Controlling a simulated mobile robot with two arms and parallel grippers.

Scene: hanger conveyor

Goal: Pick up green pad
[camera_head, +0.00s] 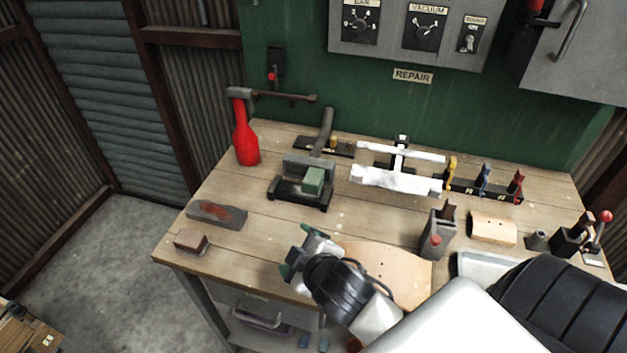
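The green pad (314,180) is a small green block. It sits in a dark metal holder (290,192) near the middle of the workbench. My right gripper (296,251) comes in from the lower right, over the front edge of the bench. Its two dark green fingertips are apart and nothing shows between them. It is in front of the green pad and separate from it. My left gripper is not in view.
The wooden workbench (345,222) also holds a red bottle (245,140), a grey block with a red mark (217,214), a brown block (191,242), a white clamped piece (395,180) and a curved wooden board (405,272). A green wall stands behind.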

